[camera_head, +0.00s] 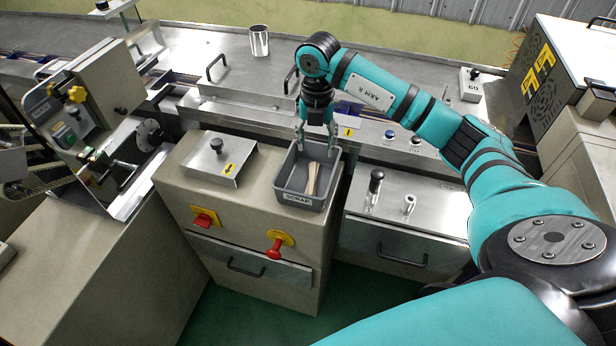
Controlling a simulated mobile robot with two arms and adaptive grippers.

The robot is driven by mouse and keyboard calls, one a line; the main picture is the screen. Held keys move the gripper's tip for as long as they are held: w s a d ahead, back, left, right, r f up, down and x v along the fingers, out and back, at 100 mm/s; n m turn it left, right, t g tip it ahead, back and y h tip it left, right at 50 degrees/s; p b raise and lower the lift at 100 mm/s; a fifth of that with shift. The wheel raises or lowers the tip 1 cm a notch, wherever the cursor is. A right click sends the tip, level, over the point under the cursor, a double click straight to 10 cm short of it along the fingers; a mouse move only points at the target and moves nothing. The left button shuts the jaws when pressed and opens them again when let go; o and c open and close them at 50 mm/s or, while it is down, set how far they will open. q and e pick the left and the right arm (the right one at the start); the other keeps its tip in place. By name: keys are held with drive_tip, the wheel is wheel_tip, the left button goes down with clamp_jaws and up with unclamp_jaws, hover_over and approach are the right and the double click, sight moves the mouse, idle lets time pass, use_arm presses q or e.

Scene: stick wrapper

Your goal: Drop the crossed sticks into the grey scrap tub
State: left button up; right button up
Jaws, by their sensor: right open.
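The grey scrap tub (303,203), labelled SCRAP, sits on top of the beige cabinet in the middle of the head view. Light wooden sticks (311,180) lie inside it, close together; I cannot tell how many there are or whether they cross. My right gripper (317,148) points down over the tub's back part, behind the sticks. Its fingers are apart and nothing is between them. My left gripper is not in view.
A metal plate with a black knob (217,158) is left of the tub. A black-handled lever (375,186) stands to the right. A red switch (204,218) and a red handle (277,247) are on the cabinet front. A metal cup (259,41) stands behind.

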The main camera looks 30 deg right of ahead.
wheel_tip(320, 180, up, 8)
drive_tip(key=shift+f, duration=0.1)
idle(0.5)
